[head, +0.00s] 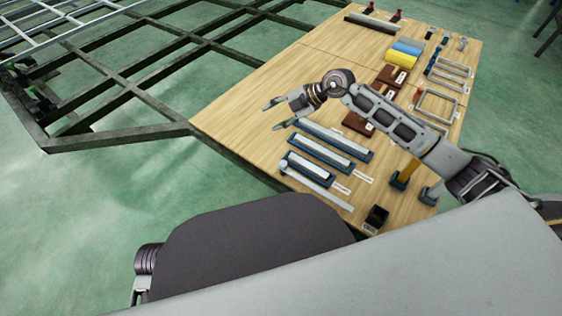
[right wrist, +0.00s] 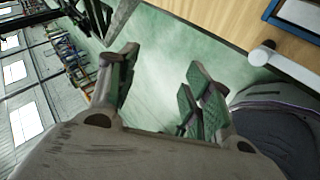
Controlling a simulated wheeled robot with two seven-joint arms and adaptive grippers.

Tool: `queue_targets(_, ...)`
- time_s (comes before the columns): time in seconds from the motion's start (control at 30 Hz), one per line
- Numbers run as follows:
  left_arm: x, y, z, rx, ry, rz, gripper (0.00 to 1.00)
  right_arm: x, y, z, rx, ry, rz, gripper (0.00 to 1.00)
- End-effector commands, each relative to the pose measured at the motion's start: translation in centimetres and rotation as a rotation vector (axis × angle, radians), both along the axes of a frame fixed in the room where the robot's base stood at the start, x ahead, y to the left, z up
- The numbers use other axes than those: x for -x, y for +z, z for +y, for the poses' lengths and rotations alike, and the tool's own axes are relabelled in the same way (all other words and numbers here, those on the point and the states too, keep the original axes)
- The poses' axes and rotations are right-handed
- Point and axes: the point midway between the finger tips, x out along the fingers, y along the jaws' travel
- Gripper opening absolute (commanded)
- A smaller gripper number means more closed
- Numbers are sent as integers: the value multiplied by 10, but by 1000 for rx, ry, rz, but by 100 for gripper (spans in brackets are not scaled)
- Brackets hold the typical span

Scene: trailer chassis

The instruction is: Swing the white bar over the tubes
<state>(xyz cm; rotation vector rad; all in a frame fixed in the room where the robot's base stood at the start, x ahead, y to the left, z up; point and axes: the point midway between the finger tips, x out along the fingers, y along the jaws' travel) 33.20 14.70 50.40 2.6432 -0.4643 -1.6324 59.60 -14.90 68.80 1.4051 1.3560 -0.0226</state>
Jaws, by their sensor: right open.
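The white bar (head: 320,189) lies along the near edge of the wooden table, beside the nearest blue tray and not over the tubes. A round white post (head: 283,167) stands at its left end. White tubes (head: 318,151) lie in blue trays (head: 368,155) just behind the bar. My right gripper (head: 274,116) is open and empty, left of the trays near the table's left edge. In the right wrist view my right gripper (right wrist: 162,61) has its fingers apart with green floor between them; the bar (right wrist: 292,68) shows at the right. My left gripper is not in view.
A small black box (head: 376,215) stands at the table's near corner. Brown blocks, frames and coloured pieces lie farther back. A dark metal chassis frame (head: 110,137) is at the left. The wooden table left of my gripper is bare.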

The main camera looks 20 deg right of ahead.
Motion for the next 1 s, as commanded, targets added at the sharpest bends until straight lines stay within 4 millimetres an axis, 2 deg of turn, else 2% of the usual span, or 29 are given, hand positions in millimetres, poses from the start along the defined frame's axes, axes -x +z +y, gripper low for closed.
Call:
queue_targets(0.2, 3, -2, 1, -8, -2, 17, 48, 20, -33, -29, 129, -115, 226, 50)
queue_targets(0.4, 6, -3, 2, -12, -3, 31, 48, 42, -51, -52, 216, -253, 425, 50)
queue_targets(0.63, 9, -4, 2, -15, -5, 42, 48, 63, -60, -66, 249, -418, 623, 50)
queue_targets(0.8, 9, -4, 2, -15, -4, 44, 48, 64, -60, -67, 227, -510, 685, 50)
queue_targets(1.0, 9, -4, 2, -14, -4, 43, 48, 64, -60, -66, 217, -539, 703, 50)
